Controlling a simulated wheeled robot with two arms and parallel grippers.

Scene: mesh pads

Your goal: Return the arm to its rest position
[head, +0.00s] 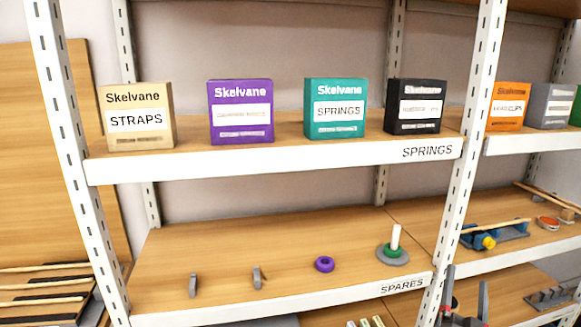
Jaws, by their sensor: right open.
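My right gripper (466,277) shows at the lower right edge of the head view, in front of the shelving upright. Its two dark fingers stand upright and apart, with nothing seen between them. The rest of my right arm is mostly below the picture. My left gripper is out of view.
The upper shelf (270,158) holds several boxes, among them a teal SPRINGS box (336,108) and a tan STRAPS box (137,117). The SPARES shelf (220,251) holds a purple ring (325,264), a peg stand (393,259) with a green ring around its peg, and two small grey pieces.

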